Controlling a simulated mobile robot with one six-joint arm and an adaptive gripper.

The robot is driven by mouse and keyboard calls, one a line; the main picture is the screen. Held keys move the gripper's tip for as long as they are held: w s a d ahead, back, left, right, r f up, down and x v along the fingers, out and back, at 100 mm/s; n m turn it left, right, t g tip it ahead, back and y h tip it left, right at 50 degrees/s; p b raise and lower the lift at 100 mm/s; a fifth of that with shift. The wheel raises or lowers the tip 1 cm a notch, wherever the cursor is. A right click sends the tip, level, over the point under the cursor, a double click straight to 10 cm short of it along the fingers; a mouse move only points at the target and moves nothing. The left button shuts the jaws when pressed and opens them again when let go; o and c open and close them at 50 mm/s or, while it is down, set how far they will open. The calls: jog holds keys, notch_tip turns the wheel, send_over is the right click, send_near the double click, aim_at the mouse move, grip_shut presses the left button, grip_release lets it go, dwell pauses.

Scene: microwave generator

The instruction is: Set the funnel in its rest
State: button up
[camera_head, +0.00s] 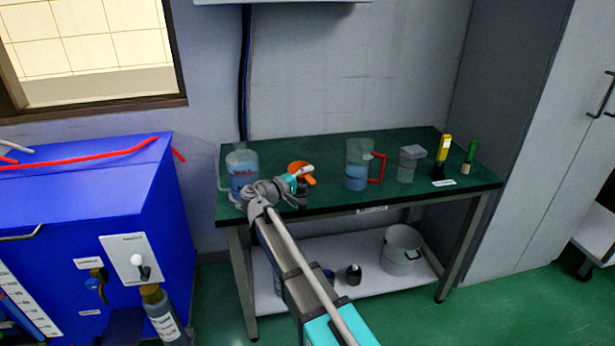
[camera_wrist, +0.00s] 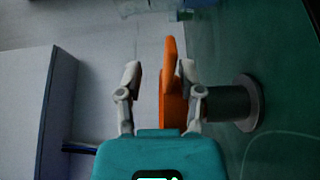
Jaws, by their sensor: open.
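The orange funnel (camera_head: 309,180) is at the front of the green table, partly hidden by my gripper (camera_head: 299,176). In the wrist view the funnel (camera_wrist: 169,90) lies between the two fingers of my gripper (camera_wrist: 160,72), closer to the right finger. The fingers are apart, with a visible gap on the left side. A dark grey cylinder on a round base, seemingly the rest (camera_wrist: 228,103), stands on the table right beside the funnel's lower end. The funnel appears to meet the top of it; the right finger partly hides how deep it sits.
A clear jug with blue liquid (camera_head: 241,170) stands left of my gripper. A red-handled jug (camera_head: 357,167), a beaker (camera_head: 408,165), a yellow-topped bottle (camera_head: 442,155) and a green bottle (camera_head: 469,157) stand to the right. A white pot (camera_head: 402,252) is on the lower shelf.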

jog(key=v, duration=1.2)
dwell(0.9)
jog(key=s+d+f+m+g+y, duration=0.2)
jog(key=d+f+g, duration=0.3)
jog(key=d, duration=0.6)
jog(key=s+d+f+m+g+y, duration=0.25)
jog(key=d+f, duration=0.35)
jog(key=d, duration=0.5)
jog(key=s+d+f+m+g+y, duration=0.25)
jog(key=s+d+y, duration=0.2)
jog(key=s, duration=0.25)
jog(key=s+d+f+m+g+y, duration=0.1)
jog(key=s+d+f+g+y, duration=0.25)
jog(key=s+d, duration=0.25)
notch_tip(320, 180, up, 25)
jog(key=p, duration=2.6)
jog(key=shift+f+t, duration=0.25)
jog(key=shift+t, duration=0.2)
jog(key=shift+s+y, duration=0.1)
jog(key=shift+y, duration=0.15)
